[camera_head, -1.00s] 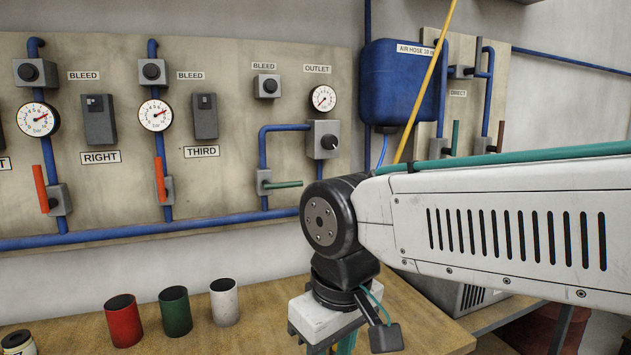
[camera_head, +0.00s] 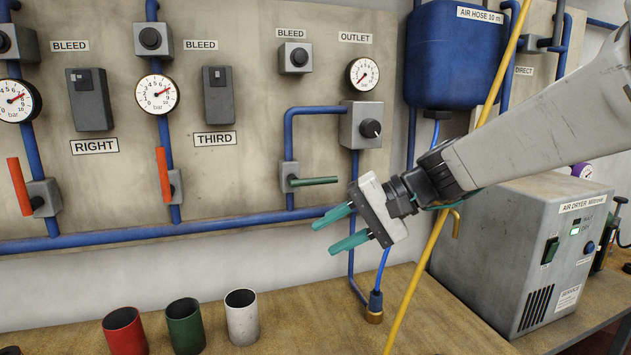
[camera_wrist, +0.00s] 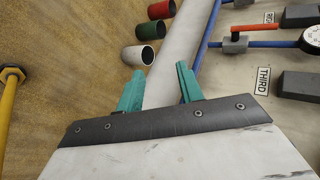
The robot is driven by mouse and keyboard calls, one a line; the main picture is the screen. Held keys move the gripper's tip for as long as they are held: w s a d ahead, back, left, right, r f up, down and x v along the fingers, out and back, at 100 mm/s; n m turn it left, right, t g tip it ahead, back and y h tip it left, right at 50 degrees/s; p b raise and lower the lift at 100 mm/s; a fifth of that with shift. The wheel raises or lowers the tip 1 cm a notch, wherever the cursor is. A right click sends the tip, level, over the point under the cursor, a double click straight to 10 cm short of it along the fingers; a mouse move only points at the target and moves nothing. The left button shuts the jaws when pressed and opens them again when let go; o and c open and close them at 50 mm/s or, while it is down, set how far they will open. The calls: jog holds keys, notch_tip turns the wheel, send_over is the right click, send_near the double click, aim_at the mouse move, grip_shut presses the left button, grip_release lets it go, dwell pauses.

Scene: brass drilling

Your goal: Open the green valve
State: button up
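The green valve (camera_head: 313,181) is a dark green lever on a small grey body, on a blue pipe below the outlet gauge. Its lever lies level, pointing right from the body. My gripper (camera_head: 325,237) is in front of the board, below and slightly right of the lever in the head view, apart from it. Its two teal fingers are spread and empty, pointing left. They also show spread in the wrist view (camera_wrist: 160,72). I do not make out the green valve in the wrist view.
Red levers (camera_head: 163,174) stand on the pipes to the left. Red, green and white cups (camera_head: 242,318) stand on the wooden bench (camera_head: 290,325). A slanting yellow pole (camera_head: 433,240) is close to my arm. An air dryer (camera_head: 500,250) stands at the right.

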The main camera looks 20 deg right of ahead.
aim_at(330, 181)
jog(key=w+d+r+m+t, duration=0.1)
jog(key=w+d+t, duration=0.1)
jog(key=w, duration=0.2)
jog(key=w+d+r+m+t+y, duration=0.1)
jog(key=w+d+m+t, duration=0.1)
jog(key=w, duration=0.3)
jog(key=w+d+r+m+t, duration=0.2)
jog(key=w+d, duration=0.2)
jog(key=shift+w+d+t, duration=0.25)
jog(key=shift+w+t, duration=0.1)
jog(key=shift+t, duration=0.05)
jog(key=x, duration=0.6)
jog(key=shift+r, duration=0.15)
jog(key=shift+x, duration=0.8)
grip_shut()
